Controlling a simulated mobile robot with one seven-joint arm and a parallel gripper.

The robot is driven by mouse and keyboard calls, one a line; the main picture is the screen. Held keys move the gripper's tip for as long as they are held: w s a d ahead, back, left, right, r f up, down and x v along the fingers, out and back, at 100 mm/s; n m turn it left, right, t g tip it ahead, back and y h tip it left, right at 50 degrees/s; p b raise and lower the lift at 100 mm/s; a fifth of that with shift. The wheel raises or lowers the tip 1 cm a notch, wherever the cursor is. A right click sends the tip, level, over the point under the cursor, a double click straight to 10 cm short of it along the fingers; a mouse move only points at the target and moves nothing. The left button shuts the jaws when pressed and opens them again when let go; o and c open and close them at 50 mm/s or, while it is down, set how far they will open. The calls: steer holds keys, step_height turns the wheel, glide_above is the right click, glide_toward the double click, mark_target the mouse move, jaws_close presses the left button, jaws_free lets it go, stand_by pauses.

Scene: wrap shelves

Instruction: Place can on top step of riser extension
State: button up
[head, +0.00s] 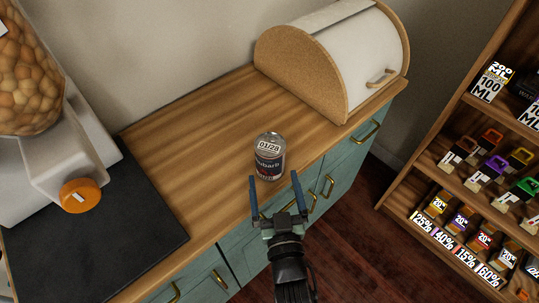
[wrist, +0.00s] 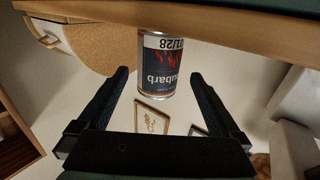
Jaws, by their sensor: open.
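A metal can (head: 269,158) with a dark label reading "Rhubarb" and a white "01/28" strip stands upright on the wooden counter near its front edge. My gripper (head: 274,177) is open and empty, just in front of the can at the counter edge, its two blue fingers pointing at it. In the wrist view, which is upside down, the can (wrist: 156,70) shows between the open fingers (wrist: 158,74), near their tips, with no visible contact. I cannot tell for certain which thing is the riser extension; stepped rows show on the shelf unit (head: 418,165) at right.
A bread box (head: 335,62) stands at the counter's back right. A dispenser with an orange knob (head: 82,195) stands on a dark mat (head: 90,225) at left. Several labelled small items fill the shelves at right. The counter (head: 190,150) left of the can is clear.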

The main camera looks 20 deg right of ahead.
mark_target(273, 168)
steer(key=shift+x, duration=1.2)
steer(key=shift+w+d+r+p, duration=0.2)
steer(key=shift+w+p, duration=0.15)
steer(key=shift+w, duration=0.25)
steer(key=shift+w+d+r+p, duration=0.15)
steer(key=shift+w+p, duration=0.25)
steer(key=shift+w, duration=0.2)
steer(key=shift+w+d+r+p, duration=0.1)
steer(key=shift+w+d+p, duration=0.1)
steer(key=shift+w+p, duration=0.3)
steer(key=shift+x, duration=0.8)
steer(key=shift+f, duration=0.15)
steer(key=c, duration=1.4)
jaws_close()
